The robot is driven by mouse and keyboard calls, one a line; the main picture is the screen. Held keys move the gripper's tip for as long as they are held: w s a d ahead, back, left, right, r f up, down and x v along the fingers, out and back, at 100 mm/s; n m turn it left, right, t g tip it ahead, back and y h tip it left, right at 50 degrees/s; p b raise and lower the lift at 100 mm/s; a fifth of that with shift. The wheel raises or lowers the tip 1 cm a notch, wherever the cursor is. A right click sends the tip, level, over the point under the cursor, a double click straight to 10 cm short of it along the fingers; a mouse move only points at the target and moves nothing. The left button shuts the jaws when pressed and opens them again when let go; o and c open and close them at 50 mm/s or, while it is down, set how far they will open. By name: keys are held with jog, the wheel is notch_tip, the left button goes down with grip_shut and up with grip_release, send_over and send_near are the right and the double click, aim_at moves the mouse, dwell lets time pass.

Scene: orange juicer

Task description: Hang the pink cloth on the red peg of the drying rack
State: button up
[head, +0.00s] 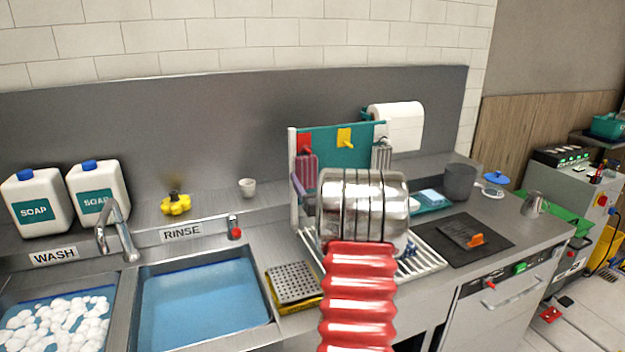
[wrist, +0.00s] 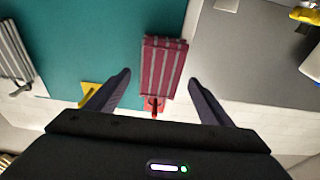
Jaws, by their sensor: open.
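The pink cloth (head: 307,170), dark pink with pale stripes, hangs at the red peg (head: 305,145) on the left of the drying rack's teal board (head: 323,150). In the wrist view, where up appears flipped, the cloth (wrist: 165,65) lies against the board with the red peg (wrist: 153,106) at its lower end. My gripper (wrist: 158,77) is open, one finger on each side of the cloth, with gaps showing between fingers and cloth. In the head view my arm hides the gripper.
A yellow peg (head: 344,137) is beside the red one, and a grey striped cloth (head: 381,156) hangs at the board's right. A paper roll (head: 397,127) stands behind. The rinse basin (head: 203,305) is left of the rack; a dark mat (head: 462,240) is right.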

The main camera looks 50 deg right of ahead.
jog(key=shift+s, duration=0.1)
jog(key=v, duration=1.3)
jog(key=shift+s+a, duration=0.2)
jog(key=shift+s, duration=0.05)
jog(key=shift+f, duration=0.1)
jog(key=w+a+r+n+g+y, duration=0.1)
jog(key=w+a+g+y, duration=0.2)
jog(key=a, duration=0.8)
jog(key=w+a+r+n+g+y, duration=0.15)
jog(key=w+a, duration=0.45)
jog(key=a, duration=0.6)
jog(key=s+a+f+n+g+y, duration=0.2)
jog(key=s+a+g+y, duration=0.1)
jog(key=s+a, duration=0.7)
jog(key=s+a+f+n+g+y, duration=0.1)
jog(key=s+a+f+g+y, duration=0.1)
jog(key=s+a, duration=0.8)
jog(key=a+g+y, duration=0.1)
jog(key=a+g, duration=0.1)
jog(key=a, duration=0.7)
jog(key=shift+f+n, duration=0.3)
jog(key=shift+n, duration=0.05)
